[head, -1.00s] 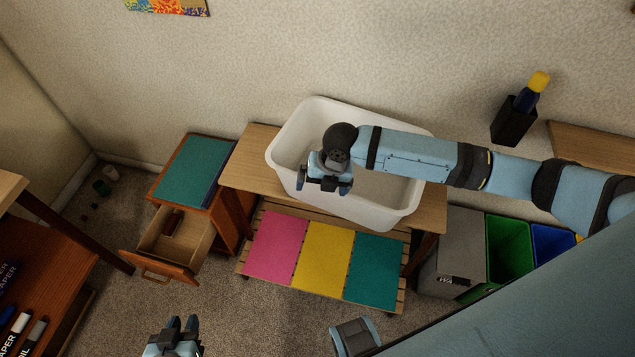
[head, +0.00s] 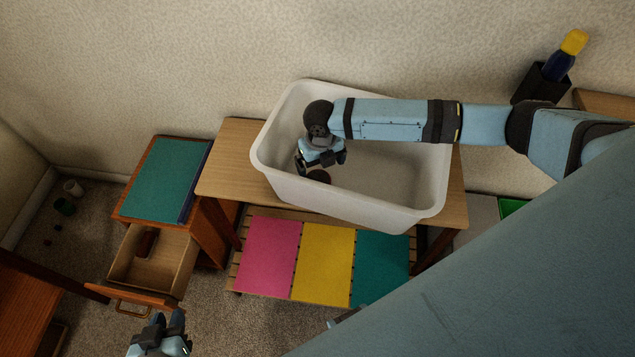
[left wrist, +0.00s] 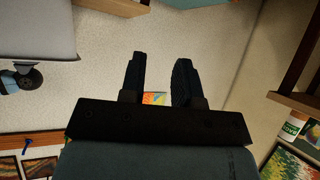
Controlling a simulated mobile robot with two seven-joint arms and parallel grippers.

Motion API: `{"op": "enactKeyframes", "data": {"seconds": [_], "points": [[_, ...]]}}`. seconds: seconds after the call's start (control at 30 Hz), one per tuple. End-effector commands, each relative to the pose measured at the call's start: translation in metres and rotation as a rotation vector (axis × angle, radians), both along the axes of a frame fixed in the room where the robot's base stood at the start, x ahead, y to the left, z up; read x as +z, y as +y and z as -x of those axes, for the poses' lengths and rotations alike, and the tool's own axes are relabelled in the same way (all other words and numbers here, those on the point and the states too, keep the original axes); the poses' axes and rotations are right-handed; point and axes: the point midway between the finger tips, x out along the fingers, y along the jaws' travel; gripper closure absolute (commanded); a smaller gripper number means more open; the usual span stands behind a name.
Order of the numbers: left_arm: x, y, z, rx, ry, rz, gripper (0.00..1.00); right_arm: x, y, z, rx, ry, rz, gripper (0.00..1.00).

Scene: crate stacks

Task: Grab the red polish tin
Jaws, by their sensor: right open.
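A small round dark brownish thing (head: 319,176) lies in the white tub (head: 432,195), at its left end. It may be the polish tin, but its red colour is not clear and it is partly hidden by my gripper. My right gripper (head: 323,162) is open inside the tub, just above this thing; I cannot tell whether they touch. My left gripper (head: 168,322) is low in the head view, in front of the open drawer. Its fingers stand apart and empty in the left wrist view (left wrist: 160,68).
The tub stands on a wooden table (head: 220,180). Left of it is a cabinet with a teal top (head: 165,178) and a pulled-out drawer (head: 165,275) holding a reddish-brown object (head: 147,241). Pink, yellow and teal panels lie on a low slatted shelf (head: 232,270).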

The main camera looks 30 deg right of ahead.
Motion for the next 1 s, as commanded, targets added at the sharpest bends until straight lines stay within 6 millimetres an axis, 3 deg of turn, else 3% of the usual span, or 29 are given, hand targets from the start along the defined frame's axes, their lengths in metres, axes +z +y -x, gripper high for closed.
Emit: {"op": "enactKeyframes", "data": {"seconds": [0.27,0.53,0.87,1.0], "points": [[0.004,0.0,-0.005,-0.001,-0.021,0.0,0.7,-0.026,0.001,0.0,-0.001,0.0,0.0,0.0],[-0.003,0.0,-0.005,-0.007,-0.027,-0.007,0.7,-0.064,0.005,-0.003,-0.001,0.0,-0.001,0.0],[-0.002,-0.001,-0.005,-0.008,-0.028,-0.008,0.7,-0.072,0.005,-0.003,-0.001,-0.001,-0.001,0.0],[-0.002,-0.001,-0.005,-0.008,-0.027,-0.007,0.7,-0.072,0.005,-0.003,-0.001,-0.001,-0.001,0.28]]}}
